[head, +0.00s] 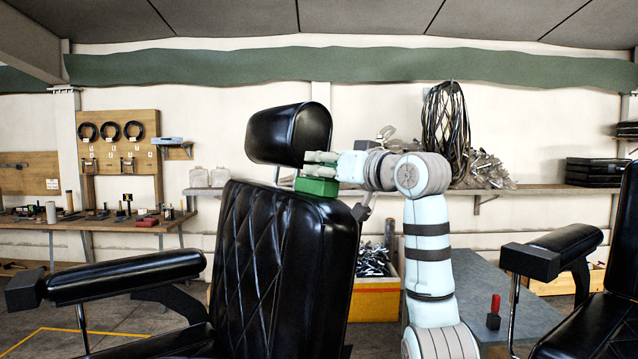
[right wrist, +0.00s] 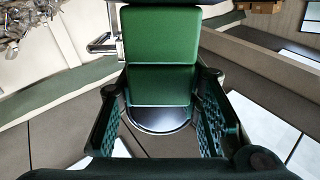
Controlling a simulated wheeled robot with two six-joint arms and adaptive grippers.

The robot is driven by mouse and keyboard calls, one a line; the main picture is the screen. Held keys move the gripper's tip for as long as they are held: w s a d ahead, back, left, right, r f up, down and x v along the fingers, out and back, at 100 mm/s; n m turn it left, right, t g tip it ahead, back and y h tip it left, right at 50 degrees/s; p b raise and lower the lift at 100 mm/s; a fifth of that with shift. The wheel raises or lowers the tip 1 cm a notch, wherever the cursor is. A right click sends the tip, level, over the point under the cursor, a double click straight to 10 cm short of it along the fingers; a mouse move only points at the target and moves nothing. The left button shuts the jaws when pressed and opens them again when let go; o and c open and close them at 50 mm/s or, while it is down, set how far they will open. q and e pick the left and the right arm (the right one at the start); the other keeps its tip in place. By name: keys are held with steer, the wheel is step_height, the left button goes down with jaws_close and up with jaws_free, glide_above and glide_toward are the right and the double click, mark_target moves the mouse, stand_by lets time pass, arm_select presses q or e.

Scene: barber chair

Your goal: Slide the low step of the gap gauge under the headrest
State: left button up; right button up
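The black padded headrest (head: 285,135) sits on a thin metal post above the quilted black backrest (head: 280,255) of the barber chair. The green gap gauge (head: 316,187) is just above the backrest's top right corner, right of the post. Its left part lies below the headrest's right end in the picture; I cannot tell whether it is under it in depth. My right gripper (head: 325,160) reaches in from the right at the gauge. In the right wrist view the gauge (right wrist: 160,35) shows two green faces and sits between the fingers, apparently gripped. My left gripper is out of view.
The chair's left armrest (head: 125,275) extends to the left. A second black chair (head: 610,290) stands at the right, near a grey tabletop (head: 500,300) with a red-handled tool (head: 494,310). A yellow bin (head: 375,302) and wall shelf (head: 520,189) are behind.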

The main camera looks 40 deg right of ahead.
jaws_close()
steer(key=shift+r, duration=0.2)
steer(key=shift+s, duration=0.3)
steer(key=s+b, duration=0.3)
steer(key=s, duration=1.4)
steer(key=w+r+p, duration=0.6)
steer(key=w+p, duration=0.5)
steer(key=p, duration=0.1)
steer(key=shift+w+d+r, duration=0.25)
steer(key=shift+w+d, duration=0.05)
steer(key=shift+d, duration=0.1)
